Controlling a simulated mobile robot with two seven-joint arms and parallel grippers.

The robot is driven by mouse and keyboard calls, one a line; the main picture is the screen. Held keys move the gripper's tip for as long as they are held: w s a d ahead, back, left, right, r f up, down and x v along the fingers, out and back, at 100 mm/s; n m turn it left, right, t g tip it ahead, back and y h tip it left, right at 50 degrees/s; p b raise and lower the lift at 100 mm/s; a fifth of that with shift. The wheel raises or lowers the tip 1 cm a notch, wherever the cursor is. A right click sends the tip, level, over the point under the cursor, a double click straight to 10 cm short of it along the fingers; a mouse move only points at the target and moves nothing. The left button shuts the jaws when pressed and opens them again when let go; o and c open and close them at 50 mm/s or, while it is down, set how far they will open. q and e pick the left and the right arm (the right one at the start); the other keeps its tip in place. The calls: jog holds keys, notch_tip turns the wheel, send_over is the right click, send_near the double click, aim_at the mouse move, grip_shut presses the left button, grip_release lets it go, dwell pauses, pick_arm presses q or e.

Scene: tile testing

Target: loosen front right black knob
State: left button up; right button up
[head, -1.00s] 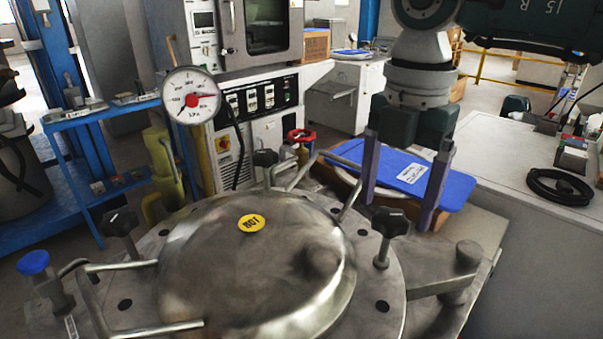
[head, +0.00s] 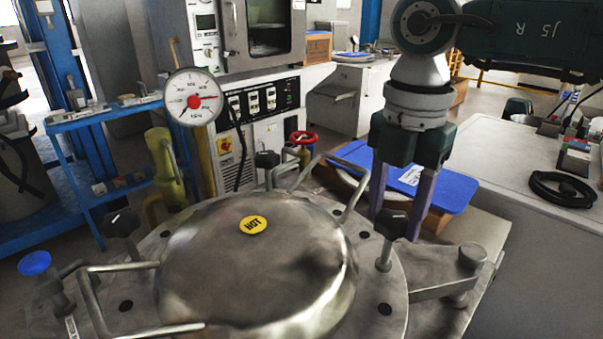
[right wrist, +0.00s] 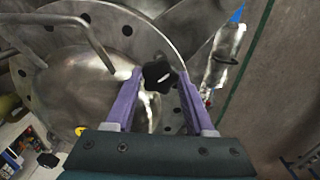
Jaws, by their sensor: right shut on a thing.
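The black star knob (head: 393,224) stands upright on its metal stud at the right side of the vessel's flange, beside the domed lid (head: 260,275). My right gripper (head: 396,226) points down over it, its two purple fingers on either side of the knob and shut on it. In the right wrist view the same knob (right wrist: 158,77) sits between the fingertips (right wrist: 160,84). The fingers partly hide its sides in the head view. My left gripper is not in view.
Other black knobs stand at the flange's left (head: 121,222) and back (head: 266,160). Bent handle bars (head: 345,205) rise from the lid close to my right gripper. A bracket post (head: 470,262) stands to the right. A pressure gauge (head: 191,97) rises behind the lid.

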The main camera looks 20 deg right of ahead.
grip_shut()
jog(key=shift+n, duration=0.4)
jog(key=n, duration=0.3)
jog(key=shift+n, duration=0.4)
jog(key=n, duration=0.3)
jog(key=shift+n, duration=0.3)
jog(key=n+b, duration=0.1)
jog(key=n, duration=0.5)
jog(key=shift+f+b, duration=0.1)
jog(key=shift+b, duration=0.2)
jog(key=shift+n+b, duration=0.3)
jog(key=shift+n, duration=1.8)
